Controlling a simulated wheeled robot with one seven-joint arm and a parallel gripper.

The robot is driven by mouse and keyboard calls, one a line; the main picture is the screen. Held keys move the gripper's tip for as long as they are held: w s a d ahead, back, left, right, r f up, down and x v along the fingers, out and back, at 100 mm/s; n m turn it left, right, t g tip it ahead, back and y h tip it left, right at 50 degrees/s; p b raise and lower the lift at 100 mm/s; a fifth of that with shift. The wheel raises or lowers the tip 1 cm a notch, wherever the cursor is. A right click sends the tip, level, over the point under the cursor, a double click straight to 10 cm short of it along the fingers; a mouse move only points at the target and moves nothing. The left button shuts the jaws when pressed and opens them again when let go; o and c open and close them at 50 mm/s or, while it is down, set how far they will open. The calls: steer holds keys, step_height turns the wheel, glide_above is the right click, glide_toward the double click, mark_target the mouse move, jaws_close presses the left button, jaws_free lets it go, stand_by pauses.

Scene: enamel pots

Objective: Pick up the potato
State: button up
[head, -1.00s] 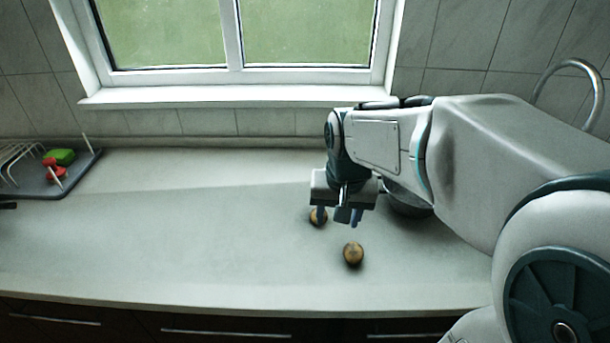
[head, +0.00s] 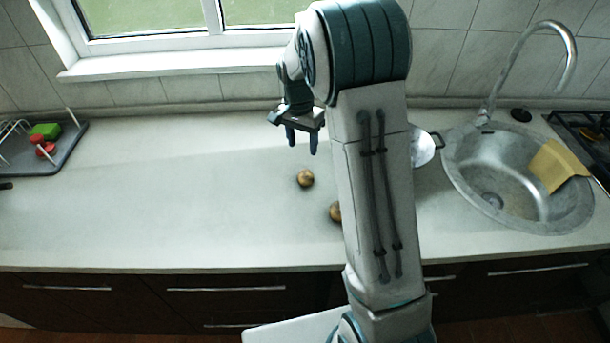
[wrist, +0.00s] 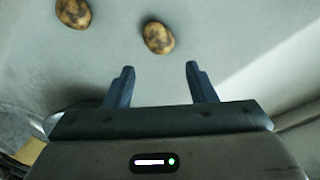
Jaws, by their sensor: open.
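Two brown, mottled potatoes lie on the light counter. One potato (head: 305,178) lies in the open on the counter, and it shows in the wrist view (wrist: 158,38) just beyond the gap between the fingers. The other potato (head: 335,212) is partly hidden by my arm in the head view; it shows at the top left of the wrist view (wrist: 73,13). My gripper (head: 302,147) is open and empty, pointing down above the counter, behind the nearer potato in the head view. Its two fingers (wrist: 160,68) stand apart with nothing between them.
A pot (head: 424,148) stands right of my arm, partly hidden by it. Further right is a round sink (head: 465,185) with a yellow cloth (head: 558,165) and a tap (head: 530,50). A dish rack tray (head: 62,150) sits far left.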

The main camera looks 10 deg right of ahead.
mark_target(305, 173)
steer(key=f, duration=0.3)
steer(key=f+p, duration=0.1)
steer(key=f, duration=0.2)
steer(key=shift+s+d+f, duration=0.15)
steer(key=shift+s+f, duration=0.05)
steer(key=shift+f, duration=0.1)
steer(key=shift+s+d+f+p, duration=0.15)
steer(key=shift+f+p, duration=0.35)
steer(key=shift+f, duration=0.85)
steer(key=shift+s+a+f+p, duration=0.1)
steer(key=shift+f+p, duration=0.35)
steer(key=shift+f, duration=0.85)
steer(key=c, duration=0.7)
